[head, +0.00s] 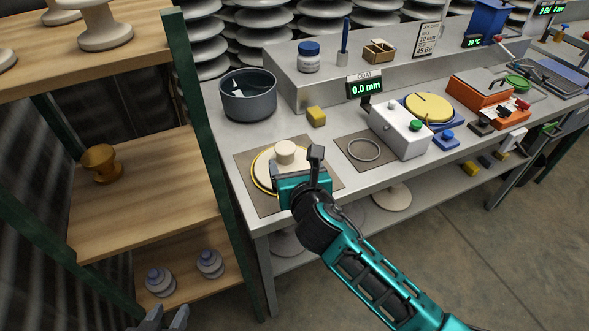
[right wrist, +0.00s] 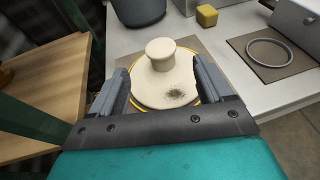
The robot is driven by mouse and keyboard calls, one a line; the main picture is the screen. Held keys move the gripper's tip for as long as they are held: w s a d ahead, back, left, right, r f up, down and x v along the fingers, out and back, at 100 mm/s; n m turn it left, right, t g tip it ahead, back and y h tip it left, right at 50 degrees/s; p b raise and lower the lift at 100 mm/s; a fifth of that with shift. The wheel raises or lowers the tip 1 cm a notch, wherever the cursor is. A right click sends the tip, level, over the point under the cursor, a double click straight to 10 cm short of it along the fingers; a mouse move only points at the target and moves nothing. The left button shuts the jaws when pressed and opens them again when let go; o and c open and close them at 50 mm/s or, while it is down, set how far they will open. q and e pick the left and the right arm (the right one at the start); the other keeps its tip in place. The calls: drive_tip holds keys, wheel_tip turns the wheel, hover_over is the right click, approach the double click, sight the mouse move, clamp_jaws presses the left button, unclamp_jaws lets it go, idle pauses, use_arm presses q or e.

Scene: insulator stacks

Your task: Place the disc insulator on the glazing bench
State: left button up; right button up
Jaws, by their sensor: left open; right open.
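A cream disc insulator (head: 285,151) with a round knob on top sits upright within a yellow ring on a brown mat (head: 250,199) at the near left of the grey glazing bench (head: 226,150). In the right wrist view the disc insulator (right wrist: 160,88) has a dark speckled patch on its near side. My right gripper (head: 295,168) is open over the disc, with its fingers (right wrist: 160,68) on either side of the knob. I cannot tell whether they touch the disc. My left gripper (head: 167,319) is open at the bottom edge, low by the shelf, with only its fingertips showing.
A second mat with a grey ring (head: 364,149) lies to the right, beside a white box (head: 399,132). A dark pot (head: 248,97) and yellow block (head: 316,116) stand behind. A wooden rack (head: 140,190) with a brown insulator (head: 102,163) is at left.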

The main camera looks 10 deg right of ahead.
drive_tip(key=s+d+f+m+g, duration=0.1)
drive_tip(key=s+f+m, duration=0.3)
drive_tip(key=m, duration=0.7)
drive_tip(key=s+d+f+m+g+y, duration=0.1)
drive_tip(key=s+d+f+m, duration=0.2)
drive_tip(key=s+m, duration=0.6)
drive_tip(key=s+d+f+m+g+y, duration=0.1)
drive_tip(key=s+f+m, duration=0.5)
drive_tip(key=m, duration=0.7)
drive_tip(key=shift+s+d+f+g, duration=0.2)
drive_tip(key=shift+s+d+g, duration=0.2)
drive_tip(key=shift+s+d, duration=0.25)
drive_tip(key=shift+w, duration=0.1)
